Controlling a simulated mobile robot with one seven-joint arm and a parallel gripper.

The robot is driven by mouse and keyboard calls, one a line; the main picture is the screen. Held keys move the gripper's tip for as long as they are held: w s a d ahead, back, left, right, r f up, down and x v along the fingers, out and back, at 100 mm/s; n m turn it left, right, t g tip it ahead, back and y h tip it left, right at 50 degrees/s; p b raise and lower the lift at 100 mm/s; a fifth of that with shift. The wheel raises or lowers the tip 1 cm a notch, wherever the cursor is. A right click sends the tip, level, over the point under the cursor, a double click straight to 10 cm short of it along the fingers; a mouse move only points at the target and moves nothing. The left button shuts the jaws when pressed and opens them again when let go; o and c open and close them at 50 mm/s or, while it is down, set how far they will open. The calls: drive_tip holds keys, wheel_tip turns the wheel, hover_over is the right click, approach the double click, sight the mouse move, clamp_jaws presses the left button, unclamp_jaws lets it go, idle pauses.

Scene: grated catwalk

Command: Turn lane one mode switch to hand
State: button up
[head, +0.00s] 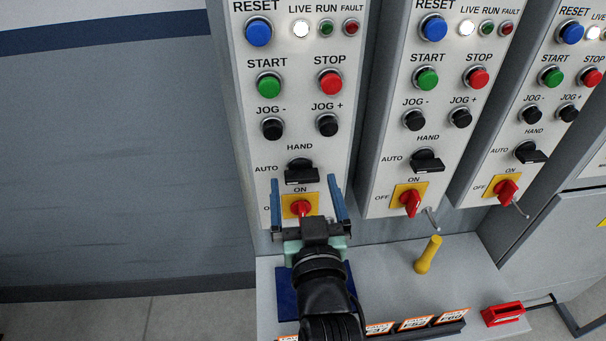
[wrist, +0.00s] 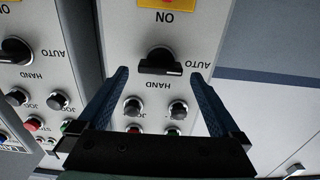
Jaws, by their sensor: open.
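The leftmost panel's mode switch (head: 301,172) is a black knob with AUTO at its left and HAND above it; no lane number is readable. It also shows upside down in the wrist view (wrist: 158,62), its handle lying crosswise with a pale mark toward the AUTO side. My gripper (head: 305,183) is open, its two blue fingers on either side of the switch in the picture. In the wrist view my gripper (wrist: 159,75) is empty, and the knob appears between and slightly beyond the fingertips. I see no contact.
A red switch (head: 301,208) on a yellow plate sits just below the knob, partly hidden by my gripper. JOG buttons (head: 327,125) are above. The middle panel (head: 390,130) stands close on the right. Left is bare wall.

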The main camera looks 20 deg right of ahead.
sight(302, 175)
drive_tip(key=shift+x, duration=1.05)
drive_tip(key=c, duration=1.3)
